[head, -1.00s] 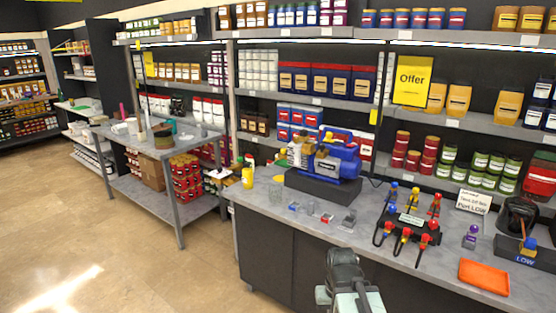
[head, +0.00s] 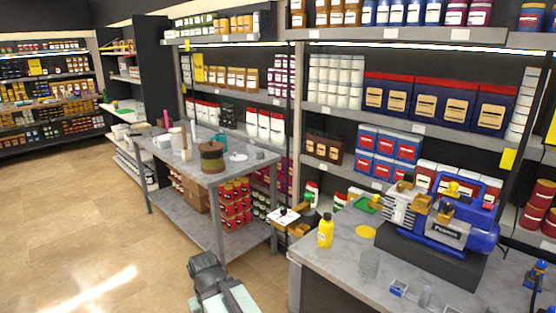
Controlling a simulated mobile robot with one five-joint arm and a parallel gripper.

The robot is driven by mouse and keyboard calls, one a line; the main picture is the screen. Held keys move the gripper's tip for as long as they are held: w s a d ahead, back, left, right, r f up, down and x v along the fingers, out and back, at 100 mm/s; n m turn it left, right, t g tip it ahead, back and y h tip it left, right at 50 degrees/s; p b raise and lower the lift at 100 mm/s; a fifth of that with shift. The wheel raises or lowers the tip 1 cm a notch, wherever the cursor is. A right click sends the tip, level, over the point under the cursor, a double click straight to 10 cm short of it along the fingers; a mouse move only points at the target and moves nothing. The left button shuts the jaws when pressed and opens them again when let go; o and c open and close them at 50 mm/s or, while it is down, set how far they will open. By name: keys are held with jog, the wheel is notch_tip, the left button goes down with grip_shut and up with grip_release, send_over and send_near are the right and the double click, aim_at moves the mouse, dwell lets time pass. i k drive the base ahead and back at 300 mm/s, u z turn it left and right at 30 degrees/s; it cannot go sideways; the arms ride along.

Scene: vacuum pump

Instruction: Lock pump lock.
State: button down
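The blue vacuum pump (head: 445,225) stands on a black base (head: 425,259) on the grey counter at the right. It has a light finned front (head: 397,207), yellow-gold fittings (head: 422,204) on top and a blue frame around it. I cannot make out which part is the pump lock, nor whether it is locked. A dark and pale green part of my arm (head: 215,285) shows at the bottom, left of the counter and well away from the pump. Its fingers cannot be made out. I see nothing held.
The counter (head: 335,260) also bears a yellow bottle (head: 326,231), a yellow disc (head: 365,231) and small clear and blue containers (head: 398,288). A grey workbench (head: 215,165) with jars stands at the left. Stocked shelves line the back. The floor (head: 90,235) at left is clear.

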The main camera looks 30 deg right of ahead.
aim_at(453, 186)
jog(key=u, duration=0.1)
jog(key=i, duration=1.55)
jog(key=z, duration=0.05)
jog(key=k, duration=0.95)
jog(key=u, duration=0.2)
jog(key=i, duration=0.95)
jog(key=z, duration=0.1)
